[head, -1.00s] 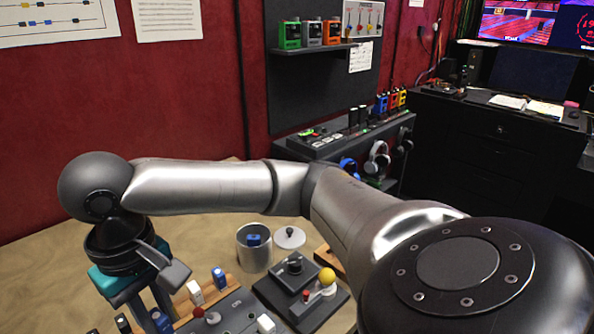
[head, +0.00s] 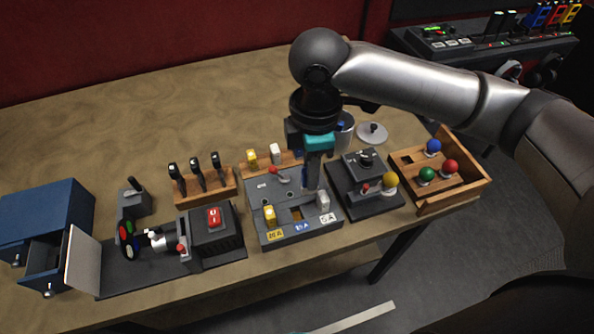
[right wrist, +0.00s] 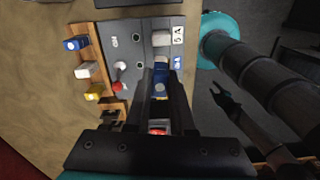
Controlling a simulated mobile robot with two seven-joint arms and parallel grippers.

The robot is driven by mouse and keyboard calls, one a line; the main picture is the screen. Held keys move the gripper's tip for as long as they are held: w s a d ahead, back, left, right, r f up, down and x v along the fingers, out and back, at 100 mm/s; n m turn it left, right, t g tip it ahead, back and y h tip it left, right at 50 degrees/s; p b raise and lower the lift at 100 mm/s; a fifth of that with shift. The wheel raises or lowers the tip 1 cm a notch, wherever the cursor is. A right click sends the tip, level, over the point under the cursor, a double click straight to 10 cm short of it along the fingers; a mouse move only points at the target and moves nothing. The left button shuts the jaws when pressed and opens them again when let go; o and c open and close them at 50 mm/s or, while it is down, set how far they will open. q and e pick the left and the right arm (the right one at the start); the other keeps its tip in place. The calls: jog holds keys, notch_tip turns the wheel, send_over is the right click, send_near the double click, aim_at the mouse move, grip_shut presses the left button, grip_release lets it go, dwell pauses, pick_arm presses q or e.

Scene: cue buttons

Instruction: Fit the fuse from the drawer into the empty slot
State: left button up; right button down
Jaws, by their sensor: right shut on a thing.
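My right gripper (head: 311,185) points down over the grey fuse panel (head: 268,192) and is shut on a blue fuse (right wrist: 160,84). The empty slot (head: 296,213) is in the panel's front row above the blue 15 A label (head: 302,226). A yellow fuse (head: 269,214) stands to its left and a white fuse (head: 323,200) to its right. The held fuse is above the panel near this row; the wrist view does not show it seated. The drawer (head: 44,258) of the blue cabinet (head: 48,212) stands open at far left; its inside is mostly hidden.
A wooden rack behind the panel holds spare fuses, including a white one (head: 275,153). A red switch (head: 279,172) stands on the panel. A black joystick box (head: 362,190) is close on the right, a tray of balls (head: 470,192) beyond. The table behind is largely clear.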

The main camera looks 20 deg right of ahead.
jog(key=n+p, duration=0.1)
jog(key=n, duration=0.2)
jog(key=a+n+p, duration=0.1)
jog(key=n, duration=0.1)
jog(key=shift+f+n, duration=0.1)
jog(key=shift+n, duration=0.3)
jog(key=n, duration=0.1)
jog(key=n+p, duration=0.1)
jog(key=n, duration=0.1)
jog(key=shift+a+f+n, duration=0.1)
jog(key=shift+a+n, duration=0.1)
jog(key=shift+n, duration=0.1)
jog(key=n+p, duration=0.1)
jog(key=n, duration=0.2)
jog(key=f+n+p, duration=0.1)
jog(key=n, duration=0.2)
jog(key=a+n+p, duration=0.1)
jog(key=n, duration=0.3)
jog(key=shift+s+a+f, duration=0.1)
jog(key=shift+s+f, duration=0.1)
jog(key=shift+s, duration=0.1)
notch_tip(320, 180, down, 4)
jog(key=b, duration=0.4)
jog(key=shift+r+b, duration=0.2)
jog(key=shift+b, duration=0.15)
jog(key=shift+p, duration=0.35)
jog(key=shift+f+p, duration=0.25)
jog(key=shift+p, duration=0.15)
jog(key=shift+f+p, duration=0.15)
jog(key=shift+p, duration=0.6)
